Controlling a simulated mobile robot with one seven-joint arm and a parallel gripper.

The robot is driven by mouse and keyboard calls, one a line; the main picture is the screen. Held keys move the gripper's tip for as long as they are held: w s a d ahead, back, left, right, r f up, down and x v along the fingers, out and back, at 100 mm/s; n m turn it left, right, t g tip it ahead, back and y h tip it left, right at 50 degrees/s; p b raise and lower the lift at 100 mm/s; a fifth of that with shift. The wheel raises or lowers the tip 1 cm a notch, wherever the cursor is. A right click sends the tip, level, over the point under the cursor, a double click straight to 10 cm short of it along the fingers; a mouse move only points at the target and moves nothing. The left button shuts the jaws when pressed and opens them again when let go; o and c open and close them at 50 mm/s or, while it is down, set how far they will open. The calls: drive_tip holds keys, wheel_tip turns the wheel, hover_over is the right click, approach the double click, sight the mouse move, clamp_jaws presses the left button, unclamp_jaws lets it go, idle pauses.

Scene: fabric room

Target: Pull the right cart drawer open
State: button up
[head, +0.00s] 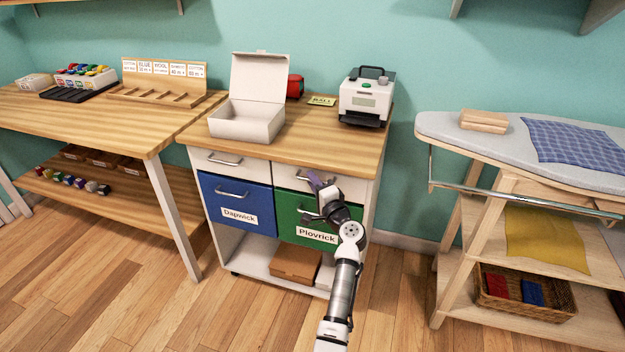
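The cart (375,166) has a wooden top and two white upper drawers side by side. The right white drawer (347,187) looks closed; its bar handle (290,178) is partly covered by my gripper. The left white drawer (205,160) is closed, with its handle in plain view. My gripper (315,184) is in front of the right drawer, close to the handle, with a small purple part showing at its tip. I cannot tell whether it touches the handle or whether its fingers are open or shut.
Below are a blue drawer (215,196) labelled Dapwick and a green drawer (289,230) labelled Plovrick, partly behind my arm. An open white box (246,120) and a label printer (366,99) stand on top. An ironing board (440,125) is at right; floor between is clear.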

drive_tip(key=shift+w+a, duration=0.2)
drive_tip(key=shift+w, duration=0.25)
drive_tip(key=shift+c, duration=0.2)
clamp_jaws()
drive_tip(key=shift+s, duration=0.2)
drive_tip(key=s+a+p, duration=0.1)
drive_tip(key=s+a, duration=0.3)
drive_tip(key=s, duration=0.8)
drive_tip(key=s+a+p, duration=0.1)
drive_tip(key=s+a, duration=0.3)
drive_tip(key=s, duration=0.8)
drive_tip(key=shift+s, duration=0.4)
